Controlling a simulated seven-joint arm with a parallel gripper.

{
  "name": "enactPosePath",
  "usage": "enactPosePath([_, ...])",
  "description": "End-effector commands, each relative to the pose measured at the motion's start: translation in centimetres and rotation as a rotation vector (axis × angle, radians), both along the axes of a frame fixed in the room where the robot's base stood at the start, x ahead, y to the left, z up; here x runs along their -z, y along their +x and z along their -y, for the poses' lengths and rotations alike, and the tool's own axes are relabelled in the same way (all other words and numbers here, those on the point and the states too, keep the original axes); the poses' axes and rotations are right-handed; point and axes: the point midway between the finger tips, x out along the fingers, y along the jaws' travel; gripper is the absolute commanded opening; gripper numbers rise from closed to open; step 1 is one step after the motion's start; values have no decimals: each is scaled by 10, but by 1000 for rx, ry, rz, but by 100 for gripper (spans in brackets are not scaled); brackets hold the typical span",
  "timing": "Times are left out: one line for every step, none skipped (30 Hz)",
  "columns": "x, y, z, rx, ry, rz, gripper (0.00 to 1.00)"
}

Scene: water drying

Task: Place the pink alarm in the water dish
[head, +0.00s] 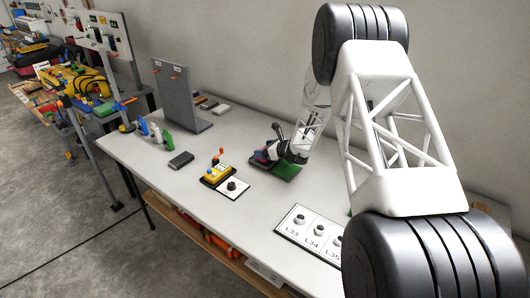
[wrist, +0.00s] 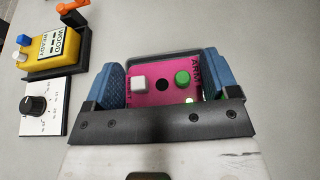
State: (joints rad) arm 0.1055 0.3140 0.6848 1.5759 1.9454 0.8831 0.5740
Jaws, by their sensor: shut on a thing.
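The pink alarm (wrist: 147,96) is a pink box with a white button, a dark round spot, a green button and partly hidden lettering. It sits between the blue finger pads of my gripper (wrist: 163,75), which is shut on it. In the head view the pink alarm (head: 261,156) is a small patch beside my gripper (head: 268,152), low over the table. A dark grey rim (wrist: 160,58) shows just behind the alarm in the wrist view. I cannot tell whether it belongs to a dish. No clearly recognisable water dish shows.
A green flat piece (head: 287,171) lies under my gripper. A yellow box (wrist: 51,47) on a black base and a white dial plate (wrist: 42,107) stand to the left. A labelled panel (head: 308,233) lies at the table's front. A grey upright board (head: 180,95) stands farther back.

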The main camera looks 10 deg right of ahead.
Motion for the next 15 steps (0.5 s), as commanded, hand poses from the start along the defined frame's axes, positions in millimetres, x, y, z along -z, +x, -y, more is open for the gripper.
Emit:
enactPosePath([5, 1, 0, 0, 1, 1, 53])
enactPosePath([7, 1, 0, 0, 1, 1, 53])
enactPosePath([9, 1, 0, 0, 1, 2, 53])
enactPosePath([10, 1, 0, 1, 0, 2, 53])
enactPosePath([11, 1, 0, 0, 0, 3, 53])
enactPosePath([11, 1, 0, 0, 0, 3, 53])
enactPosePath([11, 1, 0, 0, 0, 3, 53])
enactPosePath([11, 1, 0, 0, 0, 3, 53])
enactPosePath([11, 1, 0, 0, 0, 3, 53])
enactPosePath([12, 1, 0, 0, 0, 3, 53])
enactPosePath([12, 1, 0, 0, 0, 3, 53])
enactPosePath([12, 1, 0, 0, 0, 3, 53])
enactPosePath([12, 1, 0, 0, 0, 3, 53])
enactPosePath([12, 1, 0, 1, 0, 2, 53])
enactPosePath([12, 1, 0, 1, 0, 2, 53])
